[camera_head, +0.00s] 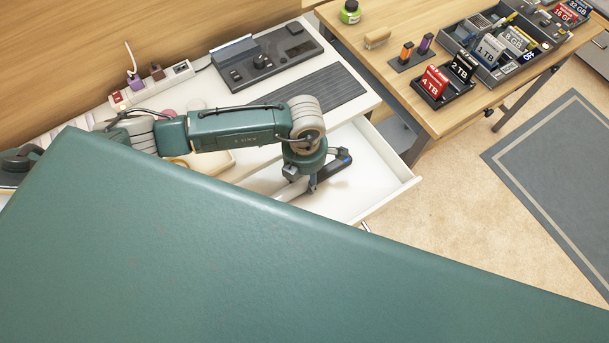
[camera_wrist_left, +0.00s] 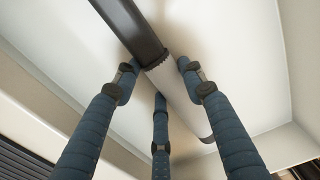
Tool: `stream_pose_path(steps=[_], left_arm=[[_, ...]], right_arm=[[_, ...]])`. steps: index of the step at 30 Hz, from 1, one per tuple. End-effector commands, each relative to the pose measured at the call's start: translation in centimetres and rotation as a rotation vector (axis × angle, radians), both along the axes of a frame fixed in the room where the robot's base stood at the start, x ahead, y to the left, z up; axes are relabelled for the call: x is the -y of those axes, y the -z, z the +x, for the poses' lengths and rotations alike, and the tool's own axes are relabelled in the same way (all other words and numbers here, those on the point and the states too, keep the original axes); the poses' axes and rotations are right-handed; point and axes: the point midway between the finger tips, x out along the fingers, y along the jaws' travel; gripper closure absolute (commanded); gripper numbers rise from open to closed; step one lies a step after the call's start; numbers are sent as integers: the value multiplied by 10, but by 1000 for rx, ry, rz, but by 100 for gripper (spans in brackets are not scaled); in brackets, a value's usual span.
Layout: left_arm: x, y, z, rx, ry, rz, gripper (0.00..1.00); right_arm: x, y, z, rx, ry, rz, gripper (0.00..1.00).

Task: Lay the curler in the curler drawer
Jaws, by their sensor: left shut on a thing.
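The curler (camera_wrist_left: 178,88) has a black handle and a silver-grey barrel. In the left wrist view it runs diagonally between the blue fingers of my left gripper (camera_wrist_left: 157,78), which is shut on it. My right gripper is out of view.
The white desktop above the drawer carries a black device (camera_head: 265,58), a grey ribbed mat (camera_head: 315,93) and a power strip (camera_head: 150,86). A wooden table (camera_head: 385,68) with organizers stands at the right. Carpet (camera_head: 450,190) is open beyond the drawer.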

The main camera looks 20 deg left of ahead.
Motion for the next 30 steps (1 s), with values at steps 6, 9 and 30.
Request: stream_pose_path(steps=[6,9,30], left_arm=[[0,3,0,0,0,0,57],[0,2,0,0,-1,0,41],[1,-66,2,5,1,-2,41]], right_arm=[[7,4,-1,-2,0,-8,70],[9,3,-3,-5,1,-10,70],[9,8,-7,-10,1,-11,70]])
